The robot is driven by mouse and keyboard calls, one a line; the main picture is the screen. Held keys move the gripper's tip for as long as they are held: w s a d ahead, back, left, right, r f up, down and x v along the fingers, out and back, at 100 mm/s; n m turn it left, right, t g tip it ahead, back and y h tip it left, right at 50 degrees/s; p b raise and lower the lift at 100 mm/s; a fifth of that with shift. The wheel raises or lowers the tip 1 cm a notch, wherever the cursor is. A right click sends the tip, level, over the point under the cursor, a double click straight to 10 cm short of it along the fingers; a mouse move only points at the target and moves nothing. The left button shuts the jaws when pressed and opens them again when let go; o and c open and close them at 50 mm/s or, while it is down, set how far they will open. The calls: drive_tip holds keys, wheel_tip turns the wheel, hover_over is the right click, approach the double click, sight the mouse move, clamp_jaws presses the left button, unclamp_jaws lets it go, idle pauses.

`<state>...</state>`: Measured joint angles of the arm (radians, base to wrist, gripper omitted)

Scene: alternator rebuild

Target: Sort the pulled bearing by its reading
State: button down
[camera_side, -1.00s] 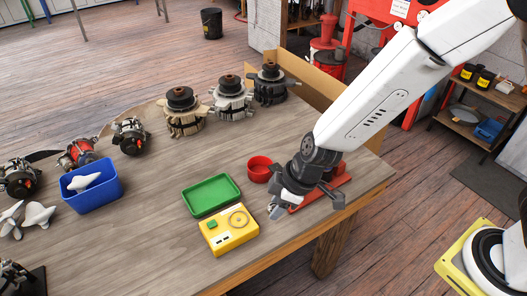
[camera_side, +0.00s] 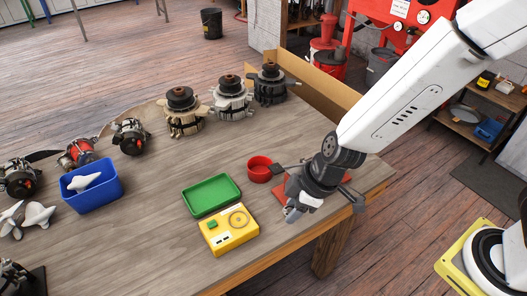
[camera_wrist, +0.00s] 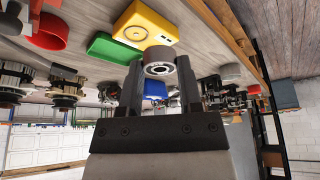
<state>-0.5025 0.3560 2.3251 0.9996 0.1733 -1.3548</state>
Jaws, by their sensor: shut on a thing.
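My gripper (camera_wrist: 160,92) is shut on the bearing (camera_wrist: 159,68), a steel ring held between the two dark fingers in the wrist view. In the side view my gripper (camera_side: 292,212) is above the table's front right, to the right of the yellow tester (camera_side: 228,240). The tester has a round ring mark and a green patch on top; its display cannot be read. The tester also shows in the wrist view (camera_wrist: 146,22). A green tray (camera_side: 211,194) lies just behind the tester. A round red cup (camera_side: 259,169) stands to the tray's right.
A red flat piece (camera_side: 283,190) lies partly hidden behind my gripper. A blue bin (camera_side: 91,196) with a white part, and several alternators (camera_side: 183,115), stand at left and back. A cardboard wall (camera_side: 310,84) edges the far right. The table's middle is clear.

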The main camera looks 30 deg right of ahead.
drive_tip(key=shift+r, duration=0.2)
drive_tip(key=shift+r, duration=2.4)
drive_tip(key=w+d, duration=0.2)
drive_tip(key=w, duration=1.3)
hover_over(262, 159)
drive_tip(key=s+a, duration=0.2)
drive_tip(key=s, duration=0.1)
wheel_tip(262, 159, down, 11)
drive_tip(key=shift+f, duration=0.4)
drive_tip(key=shift+f, duration=0.1)
drive_tip(key=shift+f, duration=2.4)
drive_tip(key=shift+f, duration=0.5)
